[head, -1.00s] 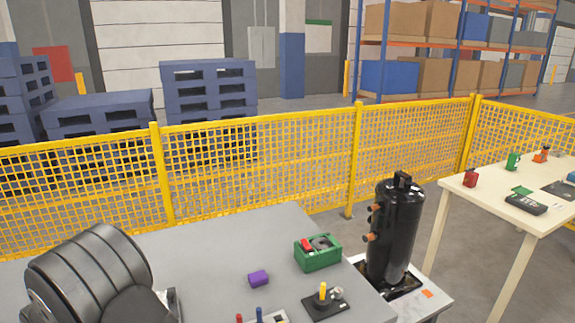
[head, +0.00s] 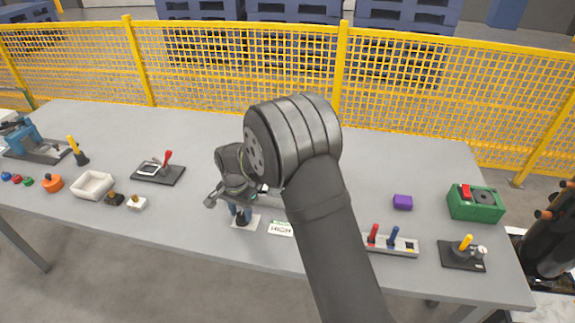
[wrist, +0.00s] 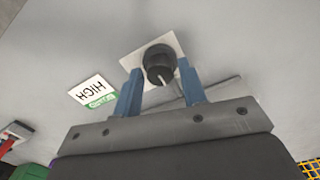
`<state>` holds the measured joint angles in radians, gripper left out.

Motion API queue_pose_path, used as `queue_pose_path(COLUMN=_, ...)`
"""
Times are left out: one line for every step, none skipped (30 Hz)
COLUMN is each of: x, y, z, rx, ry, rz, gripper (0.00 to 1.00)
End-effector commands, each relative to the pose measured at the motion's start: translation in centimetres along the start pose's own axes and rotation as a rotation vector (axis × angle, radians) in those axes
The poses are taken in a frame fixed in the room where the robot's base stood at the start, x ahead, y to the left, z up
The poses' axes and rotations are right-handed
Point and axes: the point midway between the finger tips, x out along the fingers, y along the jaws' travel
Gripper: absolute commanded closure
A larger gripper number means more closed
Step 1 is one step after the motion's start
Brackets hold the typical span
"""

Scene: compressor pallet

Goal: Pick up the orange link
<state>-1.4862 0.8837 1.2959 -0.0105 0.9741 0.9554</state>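I cannot make out a piece that is clearly the orange link. An orange round piece with a knob on top (head: 52,183) sits at the left part of the grey table; I cannot tell whether it is a link. My gripper (head: 240,211) is far to its right, pointing down low over the table. In the wrist view my gripper (wrist: 160,78) has its two blue fingers apart, with nothing visibly clamped. A black knob (wrist: 158,62) on a white plate lies between and beyond the fingertips. I cannot tell whether they touch it.
A HIGH label (head: 281,228) lies right of the gripper. A white tray (head: 92,185) stands left. A yellow fence (head: 220,80) runs behind the table (head: 330,150).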

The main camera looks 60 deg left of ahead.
Motion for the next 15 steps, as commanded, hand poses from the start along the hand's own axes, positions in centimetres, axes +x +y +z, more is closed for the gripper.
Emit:
queue_pose_path(x=0.0, y=0.0, z=0.0, rx=0.0, ry=0.0, rz=0.0, gripper=0.62)
queue_pose_path(x=0.0, y=0.0, z=0.0, rx=0.001, ry=0.0, rz=0.0, gripper=0.62)
queue_pose_path(x=-0.1, y=0.0, z=-0.1, rx=0.004, ry=0.001, rz=-0.003, gripper=0.62)
queue_pose_path(x=-0.2, y=0.1, z=-0.3, rx=0.009, ry=0.003, rz=-0.008, gripper=0.62)
queue_pose_path(x=-0.4, y=0.1, z=-0.7, rx=0.017, ry=0.005, rz=-0.015, gripper=0.62)
queue_pose_path(x=-0.9, y=0.2, z=-1.3, rx=0.033, ry=0.01, rz=-0.029, gripper=0.62)
queue_pose_path(x=-1.3, y=0.3, z=-1.9, rx=0.049, ry=0.015, rz=-0.042, gripper=0.62)
queue_pose_path(x=-1.8, y=0.4, z=-2.6, rx=0.069, ry=0.021, rz=-0.06, gripper=0.62)
queue_pose_path(x=-2.0, y=-0.3, z=-2.8, rx=0.05, ry=0.018, rz=-0.054, gripper=0.62)
queue_pose_path(x=-2.4, y=-0.8, z=-3.3, rx=0.041, ry=0.018, rz=-0.053, gripper=0.62)
queue_pose_path(x=-2.9, y=-1.2, z=-3.8, rx=0.031, ry=0.018, rz=-0.052, gripper=0.62)
queue_pose_path(x=-3.6, y=-1.8, z=-4.5, rx=0.017, ry=0.018, rz=-0.05, gripper=0.62)
queue_pose_path(x=-4.2, y=-2.3, z=-5.0, rx=0.006, ry=0.018, rz=-0.049, gripper=0.62)
queue_pose_path(x=-4.8, y=-2.8, z=-5.6, rx=-0.007, ry=0.018, rz=-0.047, gripper=0.62)
queue_pose_path(x=-5.7, y=-3.4, z=-6.4, rx=-0.024, ry=0.017, rz=-0.046, gripper=0.62)
